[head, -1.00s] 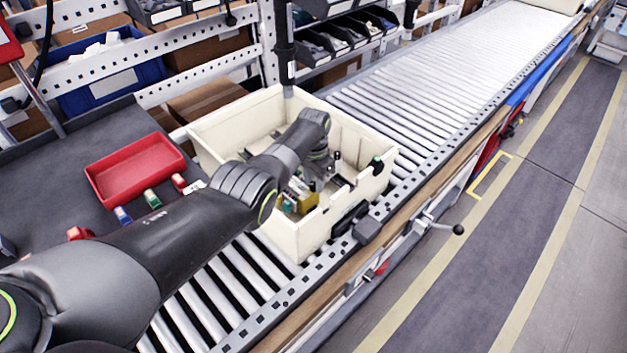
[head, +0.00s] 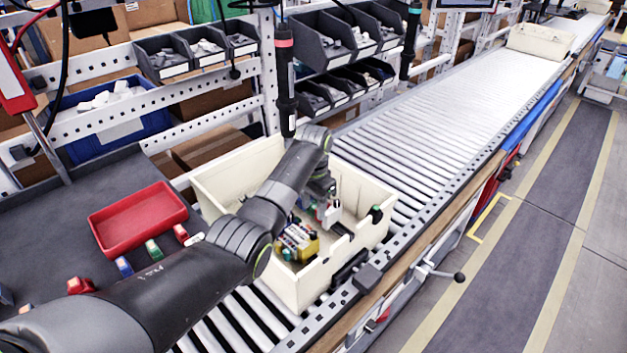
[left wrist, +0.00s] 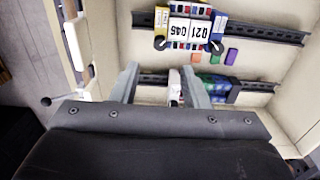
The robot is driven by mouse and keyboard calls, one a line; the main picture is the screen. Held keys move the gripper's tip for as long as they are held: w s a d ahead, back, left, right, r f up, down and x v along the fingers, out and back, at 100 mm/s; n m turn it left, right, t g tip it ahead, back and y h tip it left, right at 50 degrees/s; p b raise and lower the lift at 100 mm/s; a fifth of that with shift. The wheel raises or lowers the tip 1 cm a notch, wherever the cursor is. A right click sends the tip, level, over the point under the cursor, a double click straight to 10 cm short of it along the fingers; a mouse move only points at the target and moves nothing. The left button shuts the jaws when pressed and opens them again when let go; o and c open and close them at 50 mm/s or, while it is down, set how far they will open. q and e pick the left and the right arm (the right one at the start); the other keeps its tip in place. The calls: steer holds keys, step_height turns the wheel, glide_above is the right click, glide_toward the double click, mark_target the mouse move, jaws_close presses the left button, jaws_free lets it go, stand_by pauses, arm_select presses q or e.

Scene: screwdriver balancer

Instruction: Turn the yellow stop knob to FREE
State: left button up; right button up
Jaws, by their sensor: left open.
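I cannot make out a yellow stop knob or a FREE mark in either view. My left gripper (head: 329,213) reaches down into the cream tote (head: 213,199) on the roller conveyor. It is open, its two fingers apart in the left wrist view (left wrist: 162,72). A small white and red part (left wrist: 175,88) shows between or below the fingers; I cannot tell whether they touch it. A yellow block with numbered white labels (head: 298,242) sits left of the gripper in the tote; it also shows in the left wrist view (left wrist: 190,28). My right gripper is not in view.
A dark screwdriver (head: 286,85) hangs close behind my left wrist. A red tray (head: 137,218) lies on the grey bench at left. Part bins (head: 330,40) stand behind. A black-knobbed lever (head: 459,277) sticks out from the conveyor's front side.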

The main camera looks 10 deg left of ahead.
arm_select(q)
step_height(320, 180, up, 8)
steer(key=b, duration=0.1)
steer(key=shift+f, duration=0.15)
stand_by(0.4)
